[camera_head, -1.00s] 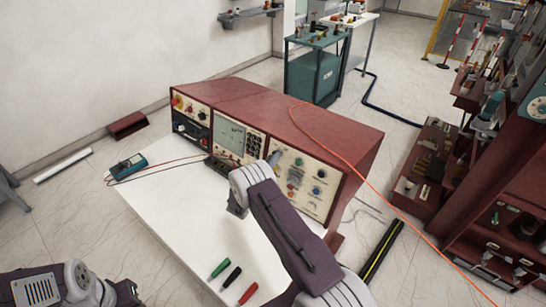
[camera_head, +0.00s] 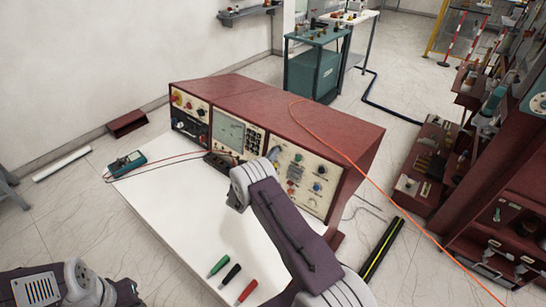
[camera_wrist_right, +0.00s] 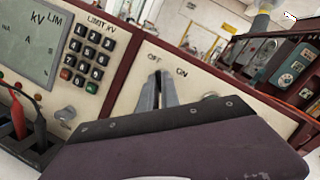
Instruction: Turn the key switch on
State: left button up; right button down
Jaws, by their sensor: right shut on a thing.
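The key switch sits on the cream right-hand panel (camera_head: 310,179) of the red console, under the printed OFF and ON labels in the right wrist view. My right gripper (camera_wrist_right: 157,92) has its two grey fingers close together at that spot, shut on the key switch. The fingers hide the key, so its angle cannot be read. In the head view my right wrist covers the left part of this panel and the fingers hardly show. Part of my left arm shows at the lower left, but its gripper is not visible.
The red console (camera_head: 270,105) stands on a white tabletop (camera_head: 180,205). A keypad (camera_wrist_right: 89,57) and display (camera_wrist_right: 30,38) lie left of my fingers. A teal meter (camera_head: 127,163) with leads and several screwdrivers (camera_head: 230,274) lie on the table. An orange cable (camera_head: 350,160) crosses the console.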

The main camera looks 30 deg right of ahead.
jog(key=shift+w+a+m+g+h+b, duration=0.15)
jog(key=shift+m+g+h+b, duration=0.65)
jog(key=shift+m+b, duration=2.45)
jog(key=shift+w+m+g+h+b, duration=0.15)
jog(key=shift+m+g+b, duration=1.4)
jog(key=shift+m+b, duration=1.75)
jog(key=shift+w+a+m+g+h+b, duration=0.1)
jog(key=shift+m+g+h+b, duration=0.7)
jog(key=shift+m+b, duration=2.45)
jog(key=shift+m+g+y+p, duration=0.35)
jog(key=shift+m+g+p, duration=0.25)
jog(key=shift+m, duration=0.3)
jog(key=c, duration=1.6)
grip_release()
jog(key=a, duration=0.3)
jog(key=s+a, duration=0.1)
jog(key=a, duration=0.5)
jog(key=shift+s+p, duration=0.25)
jog(key=shift+p, duration=0.1)
